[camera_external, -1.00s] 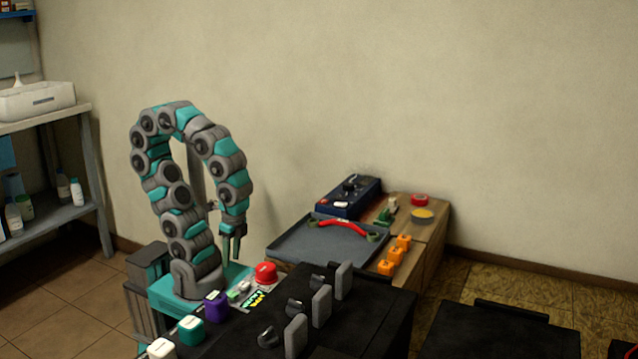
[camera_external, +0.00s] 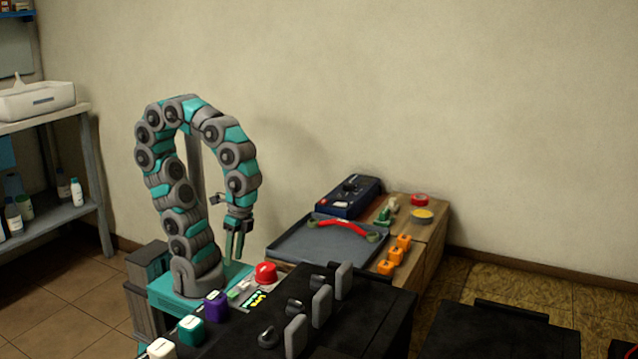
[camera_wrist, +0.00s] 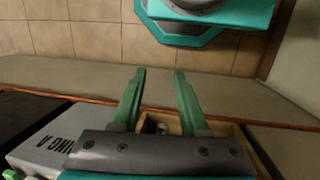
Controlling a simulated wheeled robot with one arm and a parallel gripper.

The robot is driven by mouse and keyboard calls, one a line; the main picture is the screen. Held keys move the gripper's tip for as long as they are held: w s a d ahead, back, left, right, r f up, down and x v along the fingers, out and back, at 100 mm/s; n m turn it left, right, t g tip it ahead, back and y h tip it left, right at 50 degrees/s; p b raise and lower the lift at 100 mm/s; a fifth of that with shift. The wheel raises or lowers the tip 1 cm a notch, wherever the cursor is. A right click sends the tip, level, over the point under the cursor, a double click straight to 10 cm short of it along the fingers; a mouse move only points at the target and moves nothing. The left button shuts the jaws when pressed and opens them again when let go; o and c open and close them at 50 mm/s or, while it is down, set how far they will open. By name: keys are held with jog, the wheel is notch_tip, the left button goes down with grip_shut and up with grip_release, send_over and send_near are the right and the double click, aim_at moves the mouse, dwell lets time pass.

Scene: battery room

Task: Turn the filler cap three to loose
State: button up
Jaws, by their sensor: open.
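Several coloured caps stand in a row along the near left edge of the black battery case (camera_external: 345,327): a white cap (camera_external: 161,348), a teal cap (camera_external: 191,328), a purple cap (camera_external: 216,305) and a red cap (camera_external: 265,273). I cannot tell which one is filler cap three, as no number is readable. My gripper (camera_external: 234,258) hangs pointing down behind the red cap, apart from it and above it. In the wrist view my gripper (camera_wrist: 160,72) has two green fingers spread with nothing between them.
A shelf (camera_external: 62,217) stands left.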

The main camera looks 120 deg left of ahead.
jog(key=w+d+r+m+h+p, duration=0.1)
jog(key=w+d+r, duration=0.3)
jog(key=w, duration=0.5)
jog(key=w+d+r+m+t+h+p, duration=0.1)
jog(key=w+d+r+m, duration=0.2)
jog(key=w+r, duration=0.5)
jog(key=w+d+r+m+t, duration=0.1)
jog(key=w+d+r, duration=0.4)
jog(key=w, duration=0.5)
jog(key=shift+w+d+r+m+h+p, duration=0.15)
jog(key=shift+r+m+h+p, duration=0.1)
jog(key=shift+r, duration=0.15)
jog(key=shift+w+d+r+m+h+p, duration=0.15)
jog(key=shift+r+m, duration=0.1)
jog(key=shift+r, duration=0.15)
jog(key=w+d+r+m, duration=0.3)
jog(key=w+d+m, duration=0.2)
jog(key=w+d, duration=0.15)
jog(key=m+p, duration=0.2)
jog(key=m, duration=0.5)
send_near(268, 330)
jog(key=shift+b+x, duration=0.35)
jog(key=shift+x, duration=3.6)
grip_shut()
